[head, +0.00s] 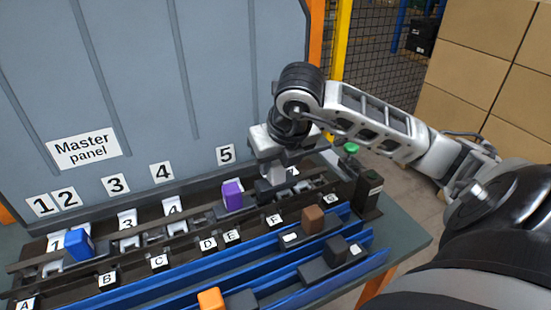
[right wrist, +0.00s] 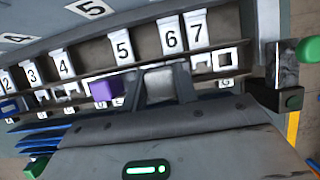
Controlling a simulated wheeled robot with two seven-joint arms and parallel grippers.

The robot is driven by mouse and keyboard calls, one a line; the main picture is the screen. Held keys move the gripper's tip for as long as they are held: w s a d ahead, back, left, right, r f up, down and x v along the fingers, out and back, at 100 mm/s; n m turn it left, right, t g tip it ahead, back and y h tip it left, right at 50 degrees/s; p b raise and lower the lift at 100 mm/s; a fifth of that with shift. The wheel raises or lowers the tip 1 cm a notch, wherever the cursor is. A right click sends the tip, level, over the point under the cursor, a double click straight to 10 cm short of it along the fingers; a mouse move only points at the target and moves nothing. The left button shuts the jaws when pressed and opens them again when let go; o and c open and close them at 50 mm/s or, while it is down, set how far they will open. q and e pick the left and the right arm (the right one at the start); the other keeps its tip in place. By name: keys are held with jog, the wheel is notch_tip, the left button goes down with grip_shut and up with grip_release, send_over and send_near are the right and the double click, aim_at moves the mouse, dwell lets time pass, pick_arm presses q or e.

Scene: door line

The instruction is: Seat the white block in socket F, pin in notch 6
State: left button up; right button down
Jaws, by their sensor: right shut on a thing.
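My right gripper (head: 275,185) is at the rack, above and just behind the label for socket F (head: 275,219). In the right wrist view, the right gripper (right wrist: 160,92) is shut on the white block (right wrist: 160,79), whose pale grey-white face shows between the dark fingers. Notch label 6 (right wrist: 171,38) shows just beyond the block, between 5 and 7. In the head view the gripper largely hides the block and socket F. I cannot tell whether the block touches the socket or where its pin lies. My left gripper is not in view.
A purple block (head: 232,194) stands left of the gripper and a blue block (head: 79,243) farther left. Brown (head: 313,218), dark grey (head: 336,250) and orange (head: 210,299) blocks are in front by the blue rails. A dark post with green button (head: 351,148) stands at right.

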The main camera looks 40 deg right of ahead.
jog(key=shift+f+b, duration=0.35)
jog(key=shift+f, duration=0.3)
jog(key=shift+f+b, duration=0.55)
jog(key=shift+b, duration=0.05)
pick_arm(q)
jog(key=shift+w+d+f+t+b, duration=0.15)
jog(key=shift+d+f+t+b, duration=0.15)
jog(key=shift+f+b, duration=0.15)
pick_arm(e)
jog(key=shift+w+f, duration=0.1)
jog(key=shift+f, duration=0.3)
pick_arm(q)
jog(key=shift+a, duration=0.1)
pick_arm(e)
jog(key=c, duration=1)
grip_release()
pick_arm(q)
jog(key=p, duration=0.1)
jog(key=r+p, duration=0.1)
jog(key=p, duration=0.1)
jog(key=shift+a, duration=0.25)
pick_arm(e)
jog(key=v, duration=1.6)
